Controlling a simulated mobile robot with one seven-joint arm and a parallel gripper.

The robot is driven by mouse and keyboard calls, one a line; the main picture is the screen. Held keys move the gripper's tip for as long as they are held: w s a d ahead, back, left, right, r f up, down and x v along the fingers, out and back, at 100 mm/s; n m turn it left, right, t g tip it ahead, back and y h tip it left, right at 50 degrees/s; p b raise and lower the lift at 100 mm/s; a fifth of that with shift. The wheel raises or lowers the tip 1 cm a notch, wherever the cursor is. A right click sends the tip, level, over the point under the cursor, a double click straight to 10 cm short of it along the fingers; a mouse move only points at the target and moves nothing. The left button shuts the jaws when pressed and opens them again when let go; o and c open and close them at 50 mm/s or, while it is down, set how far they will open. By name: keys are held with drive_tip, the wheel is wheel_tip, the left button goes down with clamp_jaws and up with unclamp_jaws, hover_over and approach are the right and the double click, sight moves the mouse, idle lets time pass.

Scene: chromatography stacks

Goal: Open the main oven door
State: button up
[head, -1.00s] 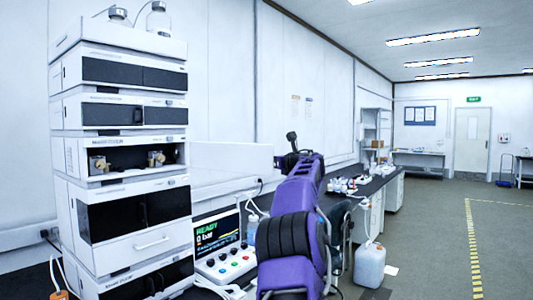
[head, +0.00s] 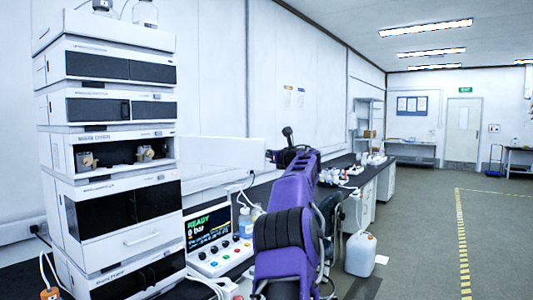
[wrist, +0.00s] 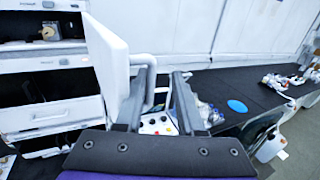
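The stack's third module, the main oven (head: 72,150), shows an uncovered compartment with brass-coloured fittings inside; it also shows in the wrist view (wrist: 10,50). A white panel (head: 225,152), apparently its door swung out, stands out to the right of the stack. In the wrist view the white panel (wrist: 108,60) carries a pale curved handle (wrist: 151,75) on its right face. My gripper (wrist: 160,75) is open, its two dark fingers apart. The left finger is close beside the handle, which lies between the fingers; contact cannot be told.
A control box with a screen (head: 208,226) and coloured buttons stands right of the stack. The dark bench (head: 350,178) runs back along the wall with bottles on it. A white canister (head: 360,254) stands on the floor. Open floor lies to the right.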

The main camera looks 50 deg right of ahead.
drive_tip(key=shift+d+r+h, duration=0.15)
drive_tip(key=shift+r+h, duration=0.15)
drive_tip(key=shift+r, duration=0.35)
drive_tip(key=shift+s, duration=0.1)
drive_tip(key=b+v, duration=0.5)
drive_tip(key=v, duration=1.2)
drive_tip(key=shift+s+f+b, duration=0.2)
drive_tip(key=shift+f+b, duration=0.1)
drive_tip(key=shift+f, duration=0.1)
drive_tip(key=shift+w, duration=0.15)
